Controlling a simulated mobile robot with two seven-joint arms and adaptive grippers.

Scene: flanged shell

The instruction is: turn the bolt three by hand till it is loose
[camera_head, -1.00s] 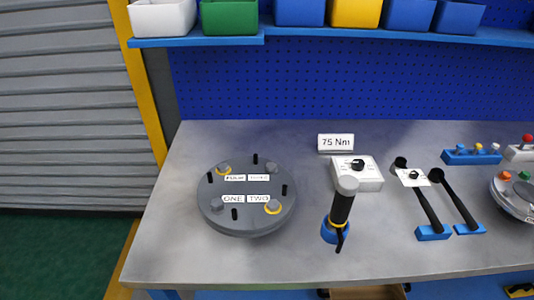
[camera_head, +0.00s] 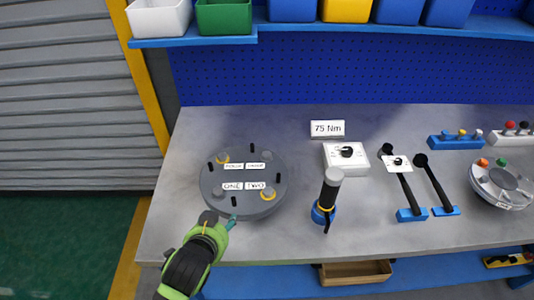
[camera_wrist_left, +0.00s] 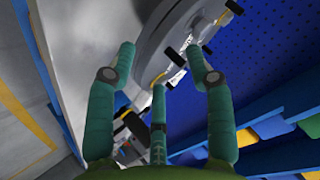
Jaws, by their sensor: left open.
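The flanged shell (camera_head: 240,206) is a round grey cover on the bench at the left. Its lid has labels ONE to FOUR, grey bolt heads and black upright pins. Bolt three (camera_head: 267,155) is the grey head at the back right, behind the blurred upper-right label (camera_head: 260,166). My left gripper (camera_head: 226,220) is at the shell's front edge, apart from bolt three. In the left wrist view its green fingers (camera_wrist_left: 160,66) are spread and empty, with part of the shell (camera_wrist_left: 182,18) beyond them. My right gripper is not in view.
Right of the shell stand an upright black-handled tool (camera_head: 328,195), a white dial box (camera_head: 346,157) and two black wrenches (camera_head: 404,187) in blue holders. A 75 Nm sign (camera_head: 327,129) stands behind. A blue shelf with bins (camera_head: 224,17) hangs above the back.

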